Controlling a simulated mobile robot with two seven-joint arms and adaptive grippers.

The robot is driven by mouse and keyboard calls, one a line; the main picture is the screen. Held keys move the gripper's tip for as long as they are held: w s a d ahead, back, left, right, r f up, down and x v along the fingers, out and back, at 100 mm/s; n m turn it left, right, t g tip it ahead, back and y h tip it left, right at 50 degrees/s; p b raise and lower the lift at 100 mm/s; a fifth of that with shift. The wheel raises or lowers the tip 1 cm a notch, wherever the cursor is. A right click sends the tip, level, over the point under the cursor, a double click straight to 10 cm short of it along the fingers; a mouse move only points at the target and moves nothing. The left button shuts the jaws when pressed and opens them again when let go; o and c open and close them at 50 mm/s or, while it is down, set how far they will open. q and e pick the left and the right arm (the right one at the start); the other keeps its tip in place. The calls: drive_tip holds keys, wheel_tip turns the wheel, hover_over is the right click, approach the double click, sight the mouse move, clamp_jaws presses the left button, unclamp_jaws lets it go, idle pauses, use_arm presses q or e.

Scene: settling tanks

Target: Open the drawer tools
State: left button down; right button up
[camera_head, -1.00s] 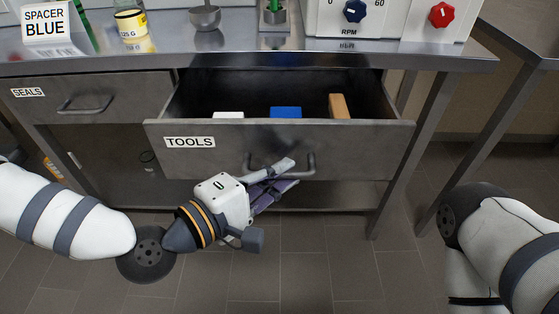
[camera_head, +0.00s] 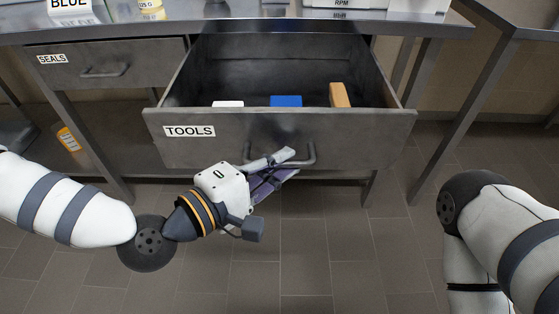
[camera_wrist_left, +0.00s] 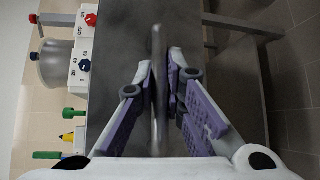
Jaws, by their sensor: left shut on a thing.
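The tools drawer (camera_head: 350,138) is a dark grey metal drawer with a white TOOLS label. It stands well out from the bench, and its inside shows. My left gripper (camera_head: 282,163) is at the drawer's bar handle (camera_head: 310,157), low on its front. In the left wrist view the handle (camera_wrist_left: 158,75) runs between the purple-padded fingers of the left gripper (camera_wrist_left: 162,92), which are shut on it. The right gripper is out of view; only part of my right arm shows at the right edge.
Inside the drawer are a white thing (camera_head: 228,104), a blue block (camera_head: 286,101) and a tan block (camera_head: 339,95). The SEALS drawer (camera_head: 140,62) at left is shut. Bench legs stand either side. The tiled floor (camera_head: 310,250) in front is clear.

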use_arm(q)
drive_tip(key=shift+r, duration=0.1)
drive_tip(key=c, duration=1.7)
unclamp_jaws()
drive_tip(key=shift+o, duration=0.2)
drive_tip(key=f+v, duration=0.1)
drive_tip(key=v, duration=0.6)
drive_tip(key=shift+a+r, duration=0.15)
drive_tip(key=shift+r, duration=0.3)
drive_tip(key=shift+s, duration=0.2)
